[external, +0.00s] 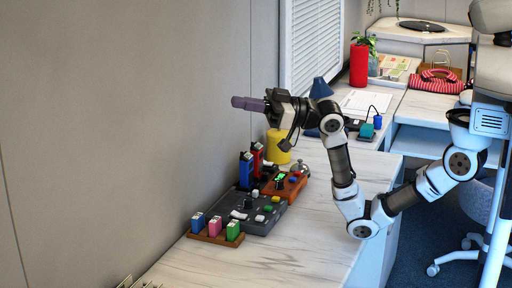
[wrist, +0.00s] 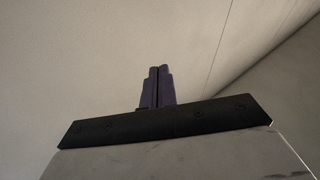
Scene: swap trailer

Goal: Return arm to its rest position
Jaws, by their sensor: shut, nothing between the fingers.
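My arm reaches from the right over the marble-topped counter (external: 300,238) in the external view. My gripper (external: 236,102) has purple fingers and points left toward the grey wall, well above the counter. It is shut and empty. In the wrist view the two purple fingers (wrist: 158,72) lie together in front of a pale wall. The elbow of my arm hangs low over the right edge of the counter.
A control panel (external: 258,220) with buttons stands on the counter, beside a wooden holder (external: 214,238) with coloured blocks. A yellow cylinder (external: 277,146) stands behind. A red vase (external: 359,64) stands on the far counter. The front of the counter is clear.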

